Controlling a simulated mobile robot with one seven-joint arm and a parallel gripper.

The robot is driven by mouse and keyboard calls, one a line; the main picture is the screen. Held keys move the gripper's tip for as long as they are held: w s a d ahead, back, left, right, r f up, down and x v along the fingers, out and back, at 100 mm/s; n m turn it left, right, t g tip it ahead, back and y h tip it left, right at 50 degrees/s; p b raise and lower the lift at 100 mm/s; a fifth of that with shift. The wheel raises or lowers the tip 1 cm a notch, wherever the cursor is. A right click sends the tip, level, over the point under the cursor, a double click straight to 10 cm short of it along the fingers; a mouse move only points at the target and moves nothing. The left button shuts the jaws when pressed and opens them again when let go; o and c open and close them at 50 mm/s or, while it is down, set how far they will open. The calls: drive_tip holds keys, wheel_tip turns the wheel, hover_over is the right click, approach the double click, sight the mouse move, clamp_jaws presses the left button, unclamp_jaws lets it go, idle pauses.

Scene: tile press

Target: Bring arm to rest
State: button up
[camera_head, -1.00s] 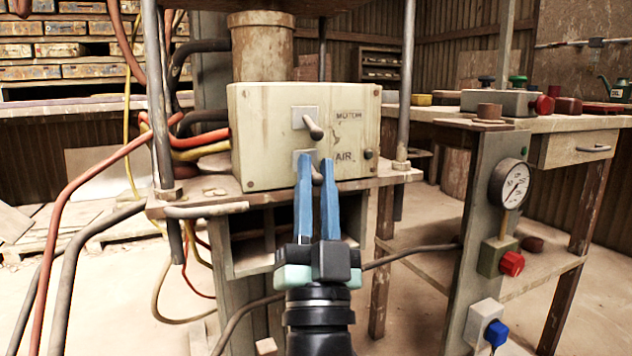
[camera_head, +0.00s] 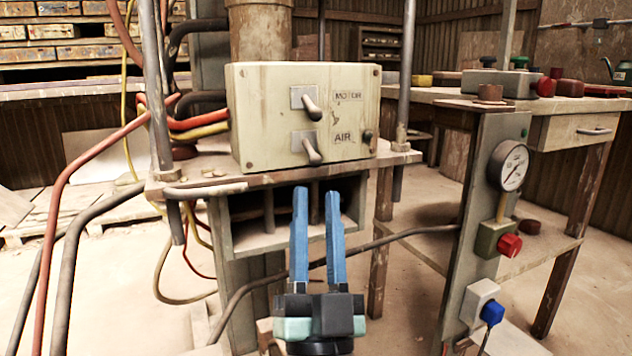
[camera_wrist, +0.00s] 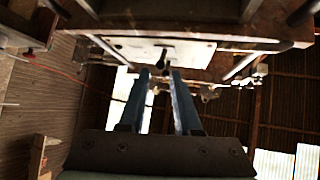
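My gripper (camera_head: 317,192) has two blue fingers that point up, with a gap between them and nothing held. In the head view it is below and in front of the cream control box (camera_head: 250,140), apart from it. The box carries a MOTOR lever (camera_head: 311,108) above an AIR lever (camera_head: 312,149); both handles tilt down to the right. The wrist view shows the fingers (camera_wrist: 160,75) spread, with the pale box face (camera_wrist: 185,52) beyond their tips.
The press shelf (camera_head: 385,160) holds the box, above an open compartment. Red, yellow and black hoses hang at the left. A grey post with a pressure gauge (camera_head: 509,166), red knob (camera_head: 510,245) and blue plug (camera_head: 493,313) stands at the right. A workbench (camera_head: 560,130) is behind.

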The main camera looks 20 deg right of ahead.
drive_tip(key=shift+s+a+f, duration=0.15)
drive_tip(key=shift+s+f, duration=0.2)
drive_tip(key=shift+f, duration=0.05)
drive_tip(key=shift+r, duration=0.1)
drive_tip(key=s+a+r+n+t+y+p, duration=0.1)
drive_tip(key=s+a+r+n+y+p, duration=0.2)
drive_tip(key=a+r+p, duration=0.75)
drive_tip(key=s+d+r+n+y+p, duration=0.1)
drive_tip(key=s+r+n+y+p, duration=0.3)
drive_tip(key=r, duration=1.3)
drive_tip(key=s+a+r+n+t+y+p, duration=0.1)
drive_tip(key=s+a+r+n+y+p, duration=0.3)
drive_tip(key=r+p, duration=0.75)
wheel_tip(320, 180, up, 39)
drive_tip(key=w+a+m+h+p, duration=0.1)
drive_tip(key=w+m+p, duration=0.1)
drive_tip(key=p, duration=3.2)
drive_tip(key=shift+w+g, duration=0.15)
drive_tip(key=shift+g, duration=0.15)
